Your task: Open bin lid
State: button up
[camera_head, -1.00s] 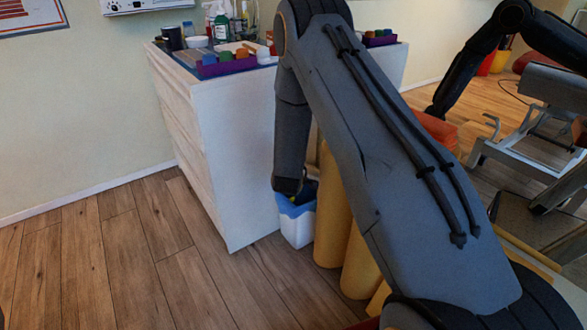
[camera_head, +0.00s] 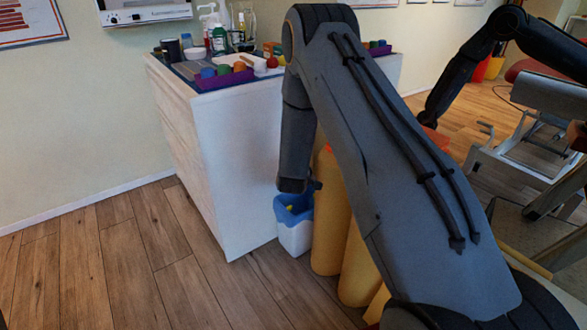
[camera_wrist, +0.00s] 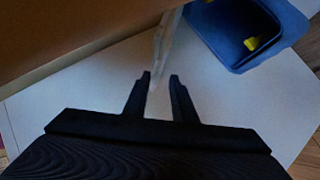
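The bin (camera_head: 295,236) is a small white box with a blue top, standing on the floor between the white cabinet and the yellow rolls. In the wrist view the blue top (camera_wrist: 218,38) is at the upper right, with a dark hollow and a yellow piece. I cannot tell a separate lid clearly.
The white cabinet (camera_head: 237,160) stands left of the bin, with bottles and a purple tray (camera_head: 222,79) on top. Yellow rolls (camera_head: 331,225) stand close on the bin's right. The wooden floor (camera_head: 120,260) at left is clear.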

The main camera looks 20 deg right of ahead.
jog(key=shift+f, duration=0.1)
jog(key=p+v, duration=0.1)
jog(key=v, duration=0.7)
jog(key=shift+p, duration=0.4)
jog(key=shift+w, duration=0.1)
